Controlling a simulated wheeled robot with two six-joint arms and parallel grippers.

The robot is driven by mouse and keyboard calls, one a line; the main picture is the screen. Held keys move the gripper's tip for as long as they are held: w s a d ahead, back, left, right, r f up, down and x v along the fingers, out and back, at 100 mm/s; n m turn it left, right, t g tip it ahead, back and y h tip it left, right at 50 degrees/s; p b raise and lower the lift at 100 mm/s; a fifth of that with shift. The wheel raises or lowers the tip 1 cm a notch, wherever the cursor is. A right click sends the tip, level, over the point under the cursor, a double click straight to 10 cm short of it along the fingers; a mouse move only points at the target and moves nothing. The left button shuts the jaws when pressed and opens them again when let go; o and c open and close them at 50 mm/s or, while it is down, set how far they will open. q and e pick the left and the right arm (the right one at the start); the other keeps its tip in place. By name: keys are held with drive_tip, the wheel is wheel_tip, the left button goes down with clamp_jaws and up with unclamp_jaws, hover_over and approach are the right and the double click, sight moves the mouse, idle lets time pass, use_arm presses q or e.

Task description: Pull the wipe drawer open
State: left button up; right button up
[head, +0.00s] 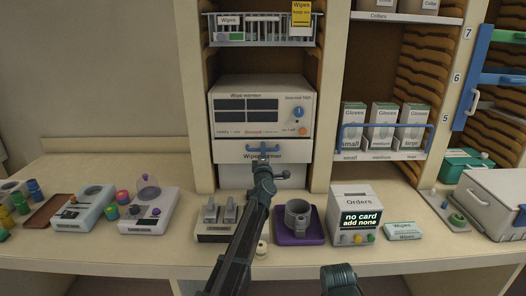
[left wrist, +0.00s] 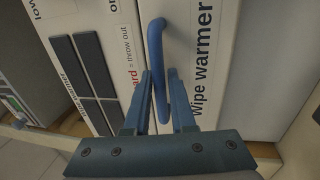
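The wipe drawer (head: 228,153) is the white front labelled "Wipe warmer" under the warmer (head: 222,90), and it looks closed. Its blue bar handle (head: 275,149) also shows in the left wrist view (left wrist: 155,42), beside the "Wipe warmer" label. My left gripper (head: 263,158) is at the middle of the handle. In the left wrist view its two narrow fingers (left wrist: 161,76) stand on either side of the bar, close together, and appear shut on it. The fingertips hide part of the handle and the label. My right gripper does not show; only a dark part of my arm appears at the bottom.
Glove boxes (head: 382,122) stand on the shelf to the right. A wire basket (head: 262,40) hangs above the warmer.

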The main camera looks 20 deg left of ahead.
use_arm(q)
clamp_jaws()
idle(1.2)
